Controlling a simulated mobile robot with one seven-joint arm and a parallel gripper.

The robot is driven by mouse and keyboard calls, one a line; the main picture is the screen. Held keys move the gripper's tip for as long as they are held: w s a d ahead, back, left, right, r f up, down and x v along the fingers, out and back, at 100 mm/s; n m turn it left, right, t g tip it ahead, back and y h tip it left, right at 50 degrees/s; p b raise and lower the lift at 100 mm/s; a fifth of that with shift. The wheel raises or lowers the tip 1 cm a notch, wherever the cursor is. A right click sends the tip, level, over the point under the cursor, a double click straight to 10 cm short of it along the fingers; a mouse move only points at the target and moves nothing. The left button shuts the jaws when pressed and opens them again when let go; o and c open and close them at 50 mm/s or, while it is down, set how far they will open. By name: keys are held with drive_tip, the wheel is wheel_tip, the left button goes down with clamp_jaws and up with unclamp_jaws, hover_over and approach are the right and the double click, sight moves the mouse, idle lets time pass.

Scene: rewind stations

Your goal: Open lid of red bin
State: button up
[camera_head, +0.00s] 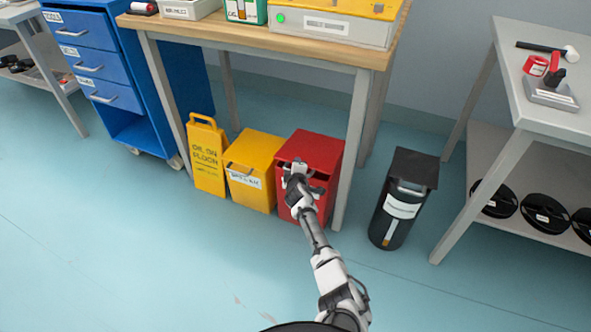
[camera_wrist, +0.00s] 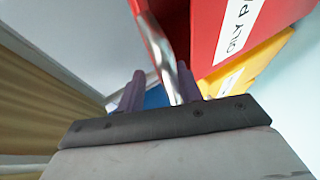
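The red bin (camera_head: 320,148) stands on the floor under the wooden workbench, and its lid looks closed. My gripper (camera_head: 294,170) is at the bin's upper front and covers part of it. In the wrist view the red bin (camera_wrist: 205,30) fills the top, with part of a white label showing. A bright metal handle (camera_wrist: 165,55) runs down from the bin to the space between my fingertips (camera_wrist: 160,88). The two purple fingers are apart, with the handle nearer the right one and a gap on the left.
A yellow bin (camera_head: 254,170) and a yellow floor sign (camera_head: 206,158) stand left of the red bin. A table leg (camera_head: 352,150) is close on its right. A black bin (camera_head: 402,200) stands farther right. The floor in front is clear.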

drive_tip(key=shift+r, duration=0.1)
drive_tip(key=p+v, duration=1.6)
drive_tip(key=p, duration=0.3)
drive_tip(key=shift+f, duration=0.3)
idle(0.8)
idle(0.6)
